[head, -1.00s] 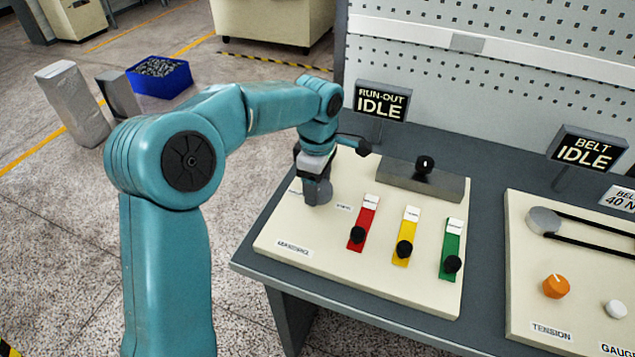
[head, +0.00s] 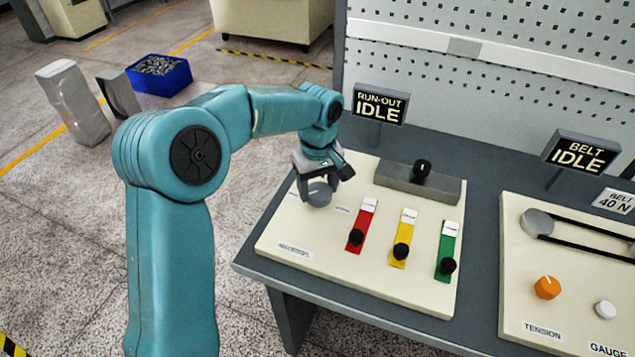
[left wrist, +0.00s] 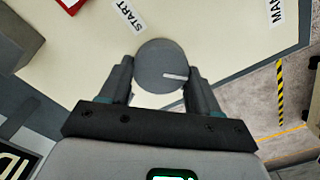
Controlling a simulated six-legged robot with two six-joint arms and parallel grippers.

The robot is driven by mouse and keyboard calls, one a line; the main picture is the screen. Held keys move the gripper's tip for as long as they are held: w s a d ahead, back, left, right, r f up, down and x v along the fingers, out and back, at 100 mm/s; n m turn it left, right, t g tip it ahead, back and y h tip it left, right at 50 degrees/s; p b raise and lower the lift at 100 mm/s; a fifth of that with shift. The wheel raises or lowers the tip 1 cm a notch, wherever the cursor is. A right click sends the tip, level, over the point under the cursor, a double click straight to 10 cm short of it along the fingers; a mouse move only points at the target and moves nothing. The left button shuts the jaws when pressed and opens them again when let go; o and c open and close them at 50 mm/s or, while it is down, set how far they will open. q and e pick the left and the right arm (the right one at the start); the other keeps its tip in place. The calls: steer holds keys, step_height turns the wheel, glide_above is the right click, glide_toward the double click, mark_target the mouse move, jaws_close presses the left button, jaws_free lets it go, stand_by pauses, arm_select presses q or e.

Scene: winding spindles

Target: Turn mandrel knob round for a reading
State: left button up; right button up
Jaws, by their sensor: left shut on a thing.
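The mandrel knob is a round grey knob (head: 319,194) at the upper left of the cream panel (head: 290,229). My left gripper (head: 315,186) reaches down over it from above, its fingers on either side. In the left wrist view the knob (left wrist: 160,64) sits between the two dark fingers of the gripper (left wrist: 161,82), and a pale line on its face points right. The left gripper is shut on the knob. The run-out sign (head: 380,104) behind the panel reads IDLE. My right gripper does not show.
Red (head: 361,225), yellow (head: 403,239) and green (head: 448,250) strips with black knobs lie right of the grey knob. A grey block with a black knob (head: 422,168) stands behind them. The belt panel (head: 519,290) with an orange knob (head: 547,287) is further right.

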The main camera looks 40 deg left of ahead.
arm_select(q)
steer(key=m+p, duration=0.1)
steer(key=m, duration=0.6)
steer(key=shift+w+d+p, duration=0.1)
steer(key=shift+d+p, duration=0.05)
steer(key=shift+p, duration=0.2)
steer(key=m+p, duration=0.1)
steer(key=m, duration=0.5)
steer(key=shift+d+m, duration=0.1)
steer(key=shift+m, duration=0.3)
steer(key=m+p, duration=0.1)
steer(key=m, duration=0.5)
steer(key=shift+p, duration=0.4)
steer(key=m, duration=0.3)
steer(key=m+p, duration=0.1)
steer(key=m, duration=0.2)
steer(key=shift+s+d+m, duration=0.1)
steer(key=shift+s+m, duration=0.1)
steer(key=shift+m, duration=0.5)
steer(key=o, duration=1.1)
steer(key=shift+c, duration=0.2)
